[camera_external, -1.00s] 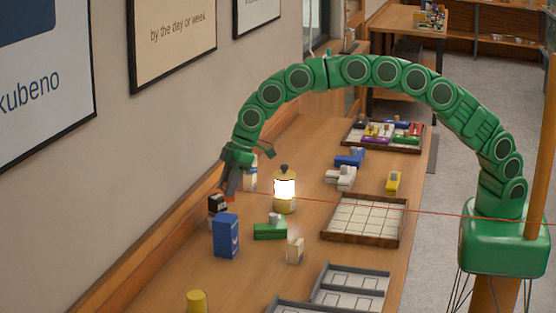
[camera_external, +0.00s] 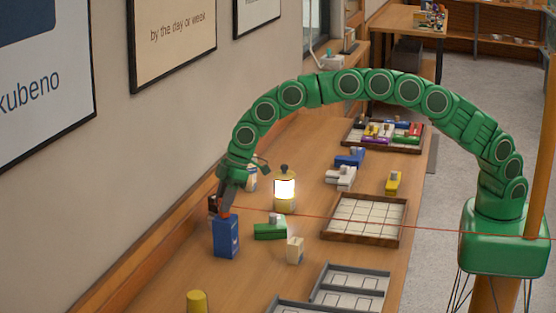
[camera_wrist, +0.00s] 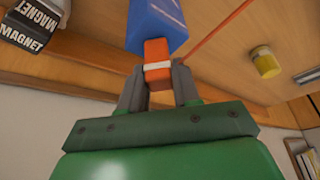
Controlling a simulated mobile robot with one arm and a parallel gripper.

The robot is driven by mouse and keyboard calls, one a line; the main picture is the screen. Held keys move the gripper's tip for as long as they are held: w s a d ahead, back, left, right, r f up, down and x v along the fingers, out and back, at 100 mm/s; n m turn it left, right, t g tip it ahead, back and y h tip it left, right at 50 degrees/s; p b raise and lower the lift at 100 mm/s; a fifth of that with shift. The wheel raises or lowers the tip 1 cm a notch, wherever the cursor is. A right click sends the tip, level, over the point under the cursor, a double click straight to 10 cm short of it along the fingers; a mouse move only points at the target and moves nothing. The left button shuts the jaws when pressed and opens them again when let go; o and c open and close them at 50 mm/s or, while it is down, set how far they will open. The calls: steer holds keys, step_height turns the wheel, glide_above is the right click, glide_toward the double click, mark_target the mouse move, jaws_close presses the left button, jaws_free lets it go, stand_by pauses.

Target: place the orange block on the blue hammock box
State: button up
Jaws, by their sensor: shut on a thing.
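The orange block (camera_wrist: 157,52) is between the fingers of my gripper (camera_wrist: 160,84) in the wrist view, with a pale band across it. My gripper is shut on it. In the external view my gripper (camera_external: 227,207) points down, right over the top of the upright blue hammock box (camera_external: 226,240). The blue box also shows in the wrist view (camera_wrist: 156,22), just beyond the orange block. I cannot tell whether the block touches the box top.
A black magnet box (camera_wrist: 32,24) stands close behind the blue box. A green block (camera_external: 270,230), a cream block (camera_external: 295,250) and a lit lantern (camera_external: 284,190) stand to the right. A yellow cylinder (camera_external: 196,301) is nearer. A thin red line crosses the scene.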

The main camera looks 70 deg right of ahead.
steer(key=shift+f, duration=0.1)
steer(key=o, duration=1)
steer(key=shift+o, duration=0.2)
steer(key=v, duration=1.2)
steer(key=s+d+r+m+g, duration=0.1)
steer(key=s+d+r, duration=0.3)
steer(key=s, duration=0.5)
steer(key=s+d+r+m+g+h, duration=0.1)
steer(key=s+d+r, duration=0.1)
steer(key=s+d, duration=0.55)
steer(key=s+d+r+m, duration=0.15)
steer(key=s+d, duration=0.25)
steer(key=s, duration=0.6)
steer(key=s+d+f+m+g, duration=0.1)
steer(key=s+d, duration=0.3)
steer(key=s, duration=0.6)
steer(key=s+d+f+m+g+h, duration=0.1)
steer(key=s+d, duration=0.4)
steer(key=s, duration=0.6)
steer(key=s+d+f+m+g+h, duration=0.1)
steer(key=s+d+f+m, duration=0.1)
steer(key=s, duration=0.9)
steer(key=shift+d+m, duration=0.75)
steer(key=shift+d, duration=0.45)
